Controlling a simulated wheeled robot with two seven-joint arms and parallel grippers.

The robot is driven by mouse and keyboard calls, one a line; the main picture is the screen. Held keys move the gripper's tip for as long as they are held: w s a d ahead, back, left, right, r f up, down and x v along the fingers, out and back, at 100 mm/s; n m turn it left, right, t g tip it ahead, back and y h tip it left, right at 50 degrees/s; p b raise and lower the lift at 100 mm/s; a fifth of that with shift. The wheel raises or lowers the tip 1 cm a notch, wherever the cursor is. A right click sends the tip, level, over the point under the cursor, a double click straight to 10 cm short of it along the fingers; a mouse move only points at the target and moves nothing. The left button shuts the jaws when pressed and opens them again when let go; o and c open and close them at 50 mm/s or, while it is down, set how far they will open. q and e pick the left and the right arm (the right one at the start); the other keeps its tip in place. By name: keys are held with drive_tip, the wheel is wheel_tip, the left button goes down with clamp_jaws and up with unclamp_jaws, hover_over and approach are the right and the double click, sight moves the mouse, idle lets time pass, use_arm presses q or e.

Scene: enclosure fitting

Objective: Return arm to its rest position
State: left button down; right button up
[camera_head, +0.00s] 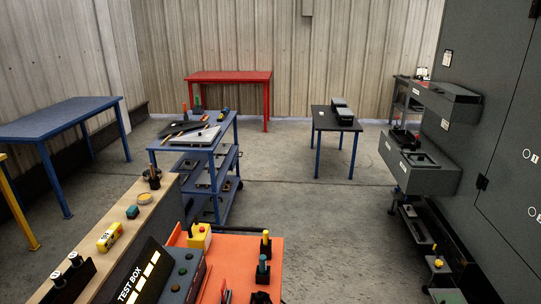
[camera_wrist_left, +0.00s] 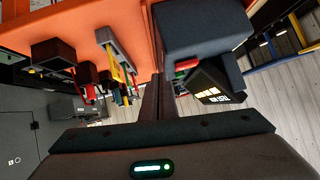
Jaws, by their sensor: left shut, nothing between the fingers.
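My left gripper (camera_wrist_left: 158,80) shows in the left wrist view as two dark fingers pressed together, with nothing between them. An orange surface (camera_wrist_left: 140,22) lies beyond the fingertips, with tools in holders (camera_wrist_left: 110,75) on the left. A black box with lit yellow panels, marked TEST BOX, stands to the right of the fingers (camera_wrist_left: 215,85). In the head view the test box (camera_head: 140,278) is at the bottom, beside the orange worktop (camera_head: 285,262). Neither gripper shows in the head view, and the right gripper appears in no view.
A blue cart (camera_head: 222,150) stands ahead. Grey cabinets (camera_head: 420,175) line the right. Open floor (camera_head: 330,225) lies between.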

use_arm(q)
drive_tip(key=s+d+f+g+h, duration=0.1)
drive_tip(key=s+f+g, duration=0.35)
drive_tip(key=s, duration=0.45)
drive_tip(key=s+d+f+g, duration=0.1)
drive_tip(key=s+f+g, duration=0.3)
drive_tip(key=s, duration=0.5)
wheel_tip(320, 180, down, 36)
drive_tip(key=s+m+b, duration=0.1)
drive_tip(key=s+b, duration=0.1)
drive_tip(key=b, duration=0.3)
drive_tip(key=s+a+f+g+b, duration=0.1)
drive_tip(key=s+f+b, duration=0.1)
drive_tip(key=s+f, duration=0.6)
drive_tip(key=s+a+f+b, duration=0.2)
drive_tip(key=s+f, duration=0.7)
drive_tip(key=f, duration=0.3)
drive_tip(key=shift+s+a+g, duration=0.2)
drive_tip(key=shift+a+g, duration=0.05)
drive_tip(key=shift+g, duration=0.1)
drive_tip(key=shift+w+f, duration=0.1)
